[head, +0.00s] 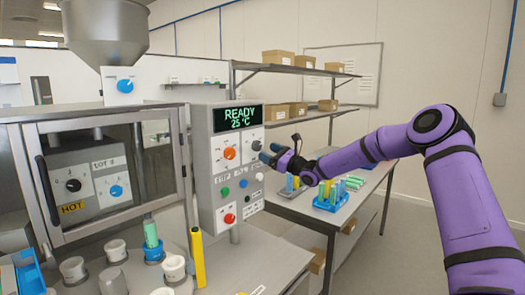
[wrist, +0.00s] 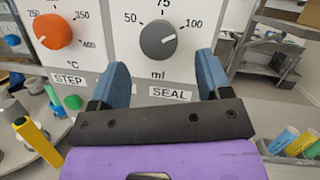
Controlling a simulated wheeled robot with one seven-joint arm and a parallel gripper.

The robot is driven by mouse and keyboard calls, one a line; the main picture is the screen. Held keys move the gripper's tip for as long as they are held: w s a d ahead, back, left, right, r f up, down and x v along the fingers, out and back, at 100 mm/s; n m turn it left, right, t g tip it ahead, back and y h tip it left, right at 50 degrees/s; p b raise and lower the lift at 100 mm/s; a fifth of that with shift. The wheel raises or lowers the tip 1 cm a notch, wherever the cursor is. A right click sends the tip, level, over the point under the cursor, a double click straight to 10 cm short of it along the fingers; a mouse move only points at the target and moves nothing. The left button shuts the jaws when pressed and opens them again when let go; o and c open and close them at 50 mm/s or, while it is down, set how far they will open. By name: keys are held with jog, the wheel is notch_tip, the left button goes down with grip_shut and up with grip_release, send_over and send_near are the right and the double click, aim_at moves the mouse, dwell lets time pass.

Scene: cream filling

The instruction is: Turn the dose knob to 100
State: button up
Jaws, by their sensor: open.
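The dose knob (wrist: 156,44) is a round grey dial under a scale marked 50, 75 and 100, with "ml" below it. Its white pointer mark slants right and slightly up, roughly toward the 100. In the head view the dose knob (head: 256,145) sits at the right of the panel, close to my gripper (head: 268,156). In the wrist view my gripper (wrist: 161,68) is open and empty. Its two blue fingers stand left and right of the knob's lower edge, apart from it; I cannot tell the depth gap.
An orange temperature knob (wrist: 52,31) is left of the dose knob. Below are a green button (head: 225,192), a blue button (head: 243,183) and a red knob (head: 229,218). The display (head: 238,118) reads READY 25 °C. A side table (head: 300,205) holds colored tubes.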

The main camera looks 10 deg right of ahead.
jog(key=v, duration=0.6)
jog(key=shift+s+d, duration=0.25)
jog(key=shift+s, duration=0.05)
jog(key=s+a+r+n+g+h, duration=0.2)
jog(key=s+a+n+g, duration=0.45)
jog(key=s, duration=0.45)
jog(key=s+a+r+n+g+h, duration=0.1)
jog(key=s+a+r+n+g, duration=0.1)
jog(key=s+a+n+g, duration=0.55)
jog(key=s+d+r+n+t+h, duration=0.1)
jog(key=s+d+n+h, duration=0.2)
jog(key=s, duration=0.9)
jog(key=s+d+r+n+t+h, duration=0.1)
jog(key=s+d+n+h, duration=0.2)
jog(key=s, duration=0.9)
jog(key=s+d+r+n+t+h, duration=0.1)
jog(key=s+d+n+h, duration=0.3)
jog(key=s, duration=0.8)
jog(key=d+t+h, duration=0.1)
jog(key=d+h, duration=0.1)
jog(key=d, duration=0.1)
jog(key=shift+s+r, duration=0.15)
jog(key=shift+s, duration=0.05)
jog(key=shift+d, duration=0.1)
